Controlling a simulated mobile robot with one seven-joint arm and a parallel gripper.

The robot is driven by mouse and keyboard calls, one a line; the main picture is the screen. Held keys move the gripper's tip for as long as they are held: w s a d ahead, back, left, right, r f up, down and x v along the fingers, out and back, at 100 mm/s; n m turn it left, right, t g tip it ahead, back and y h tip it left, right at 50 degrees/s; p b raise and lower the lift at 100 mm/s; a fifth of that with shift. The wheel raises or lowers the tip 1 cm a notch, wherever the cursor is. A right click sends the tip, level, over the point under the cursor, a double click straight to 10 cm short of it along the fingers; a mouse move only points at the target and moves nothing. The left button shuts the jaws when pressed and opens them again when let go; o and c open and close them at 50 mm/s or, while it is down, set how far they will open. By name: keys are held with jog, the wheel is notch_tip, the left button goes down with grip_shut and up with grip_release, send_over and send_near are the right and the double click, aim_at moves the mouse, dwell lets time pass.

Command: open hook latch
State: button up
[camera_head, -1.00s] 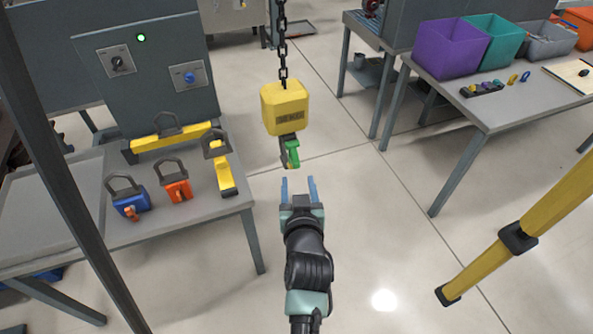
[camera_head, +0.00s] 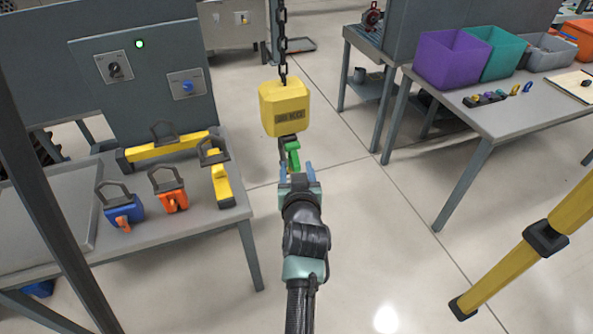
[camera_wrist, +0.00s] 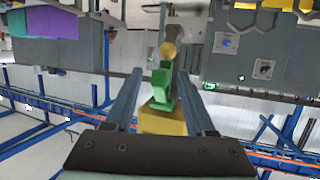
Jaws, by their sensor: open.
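A yellow hoist block (camera_head: 285,108) hangs from a dark chain, with a dark hook below it. The hook's green latch (camera_head: 292,152) hangs beneath the block. My gripper (camera_head: 296,168) is open just below and in front of the hook, its blue fingers pointing up towards it. In the wrist view the green latch (camera_wrist: 161,84) shows between the two open fingers (camera_wrist: 160,85), apart from both. The yellow block (camera_wrist: 163,120) also shows there, partly hidden by the gripper body. Part of the hook is hidden behind the latch and my gripper.
A left table (camera_head: 170,222) holds a blue padlock-like block (camera_head: 122,207), an orange one (camera_head: 171,192) and yellow bars with handles (camera_head: 221,185). A right table (camera_head: 500,115) holds bins. A yellow post (camera_head: 535,250) stands at the right. The floor between is clear.

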jog(key=shift+c, duration=0.3)
grip_shut()
jog(key=shift+r+p, duration=0.15)
jog(key=shift+p, duration=0.15)
jog(key=shift+s+d+r+n+g+h+p, duration=0.2)
jog(key=shift+r+g+p, duration=0.35)
jog(key=shift+p, duration=1.25)
jog(key=shift+s+d+r+n+g+h+p, duration=0.25)
jog(key=shift+g+p, duration=0.4)
jog(key=shift+p, duration=1.15)
jog(key=shift+s+r+g+p, duration=0.15)
jog(key=shift+r+g+p, duration=0.95)
jog(key=shift+p, duration=1.4)
jog(key=shift+s+r+p, duration=0.1)
jog(key=shift+r+p, duration=0.2)
jog(key=shift+p, duration=0.25)
jog(key=shift+d+f+h, duration=0.1)
jog(key=shift+f+h, duration=0.05)
jog(key=shift+h, duration=0.1)
